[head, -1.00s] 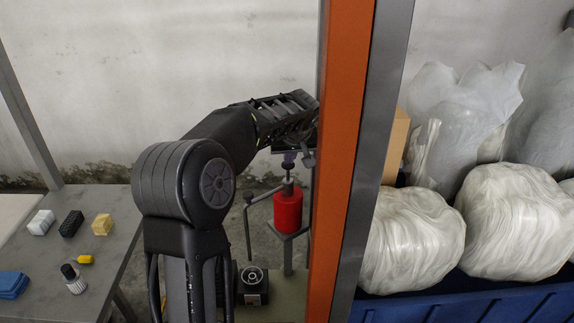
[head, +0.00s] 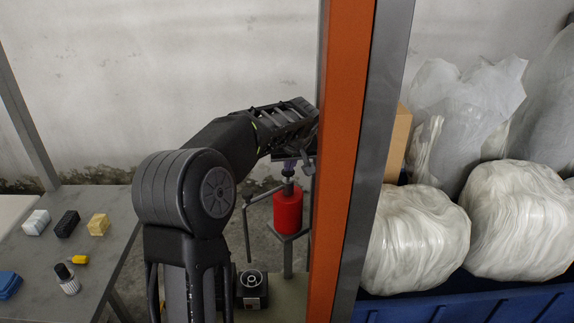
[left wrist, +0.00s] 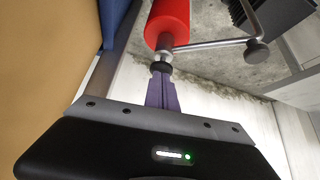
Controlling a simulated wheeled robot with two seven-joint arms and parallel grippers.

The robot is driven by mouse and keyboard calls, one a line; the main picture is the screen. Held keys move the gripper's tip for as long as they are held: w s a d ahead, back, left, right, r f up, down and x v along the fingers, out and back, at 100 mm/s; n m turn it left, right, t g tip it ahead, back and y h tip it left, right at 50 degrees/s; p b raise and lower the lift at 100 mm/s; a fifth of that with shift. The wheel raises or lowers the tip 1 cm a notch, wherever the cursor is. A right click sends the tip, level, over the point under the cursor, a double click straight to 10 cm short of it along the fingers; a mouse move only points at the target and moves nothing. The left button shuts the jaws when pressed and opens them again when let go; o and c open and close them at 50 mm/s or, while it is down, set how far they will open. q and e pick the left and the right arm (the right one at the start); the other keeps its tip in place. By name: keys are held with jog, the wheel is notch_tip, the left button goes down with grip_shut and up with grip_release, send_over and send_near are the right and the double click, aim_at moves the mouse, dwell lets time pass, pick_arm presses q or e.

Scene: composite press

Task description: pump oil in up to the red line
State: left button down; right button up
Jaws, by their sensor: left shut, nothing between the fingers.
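The pump shows as a red cylinder (head: 288,212) on a grey stand, with a thin rod and a dark knob (head: 288,172) on top. In the left wrist view the red cylinder (left wrist: 168,22) and the dark knob (left wrist: 160,67) also show. My left gripper (head: 289,165) is over the knob, its purple fingers shut with nothing between them. In the left wrist view the fingertips (left wrist: 161,76) are at the knob, touching or nearly so; I cannot tell which. No red line or oil level is visible. My right gripper is out of view.
A bent lever with a ball end (left wrist: 258,50) reaches out beside the cylinder. An orange post (head: 343,160) stands just right of the gripper. White wrapped bundles (head: 415,240) lie in a blue bin (head: 470,305). Small blocks and a bottle are on the left table (head: 110,225).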

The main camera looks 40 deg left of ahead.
pick_arm(q)
jog(key=shift+f+b, duration=0.5)
jog(key=shift+f, duration=0.25)
jog(key=shift+r+p, duration=1.3)
jog(key=shift+r, duration=0.95)
jog(key=shift+r+p, duration=1.65)
jog(key=shift+r, duration=0.8)
